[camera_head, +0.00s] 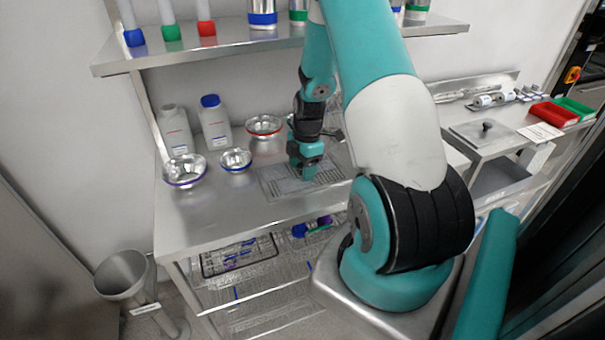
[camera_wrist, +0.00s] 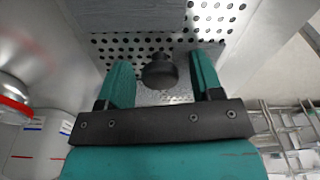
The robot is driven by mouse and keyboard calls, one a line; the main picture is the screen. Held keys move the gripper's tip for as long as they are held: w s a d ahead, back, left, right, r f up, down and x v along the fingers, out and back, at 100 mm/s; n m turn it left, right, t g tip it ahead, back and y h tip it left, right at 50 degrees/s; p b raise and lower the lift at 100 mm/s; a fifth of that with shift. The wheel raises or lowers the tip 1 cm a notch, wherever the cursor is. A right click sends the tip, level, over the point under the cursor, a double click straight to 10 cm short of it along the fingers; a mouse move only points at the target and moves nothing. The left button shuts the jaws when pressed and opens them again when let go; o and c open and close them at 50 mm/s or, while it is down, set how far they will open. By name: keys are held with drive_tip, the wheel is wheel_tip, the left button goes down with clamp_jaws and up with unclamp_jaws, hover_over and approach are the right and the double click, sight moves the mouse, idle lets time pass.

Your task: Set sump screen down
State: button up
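The sump screen (camera_wrist: 225,22) is a perforated metal plate with a black knob (camera_wrist: 160,72), seen in the wrist view. My gripper (camera_wrist: 162,70) has its two teal fingers apart, one on each side of the knob, with a visible gap on both sides. In the head view my gripper (camera_head: 306,172) points down, low over a slotted metal grate (camera_head: 275,187) set in the steel bench (camera_head: 205,215). The gripper hides part of that area, and I cannot make out the screen's outline or exact seating there.
Metal bowls with blue (camera_head: 236,160), purple (camera_head: 185,171) and red (camera_head: 264,126) rims stand left of and behind the grate, near two white bottles (camera_head: 215,122). A shelf (camera_head: 240,42) hangs above. A steel unit (camera_head: 488,136) with a knobbed lid stands right.

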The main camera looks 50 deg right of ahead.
clamp_jaws()
drive_tip(key=shift+r, duration=0.15)
